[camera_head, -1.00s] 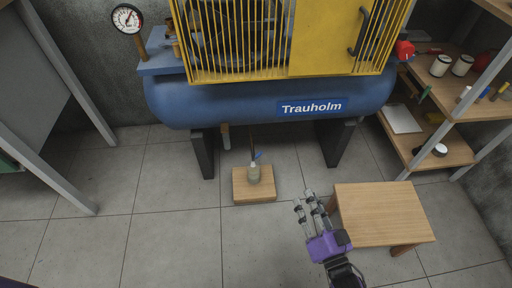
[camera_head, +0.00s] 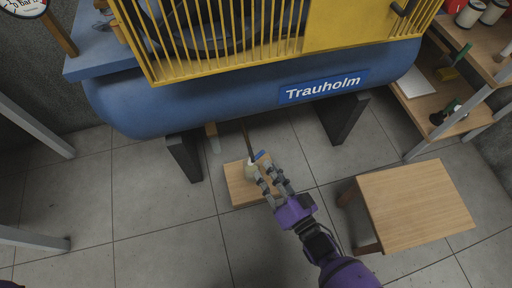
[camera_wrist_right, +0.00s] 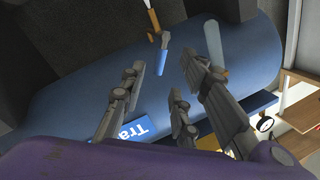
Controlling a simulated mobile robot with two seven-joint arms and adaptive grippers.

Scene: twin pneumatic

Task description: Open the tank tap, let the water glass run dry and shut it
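The blue tank (camera_head: 215,98), labelled Trauholm, spans the upper middle of the head view. A thin dark pipe (camera_head: 247,133) comes down below it to a small pale rounded glass (camera_head: 251,167) over a wooden block (camera_head: 238,187). A blue tap lever (camera_head: 261,155) sticks out at the glass's top right; a blue lever also shows in the right wrist view (camera_wrist_right: 162,62). My right gripper (camera_head: 267,178) is open and empty, its fingers close to the glass and partly covering it. I cannot tell whether they touch. The water level is too small to read.
A low wooden stool (camera_head: 415,205) stands right of my right arm. A black tank leg (camera_head: 343,117) and another leg (camera_head: 184,157) flank the pipe. A shelf (camera_head: 432,105) stands at the right. A gauge (camera_head: 22,6) is at the top left.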

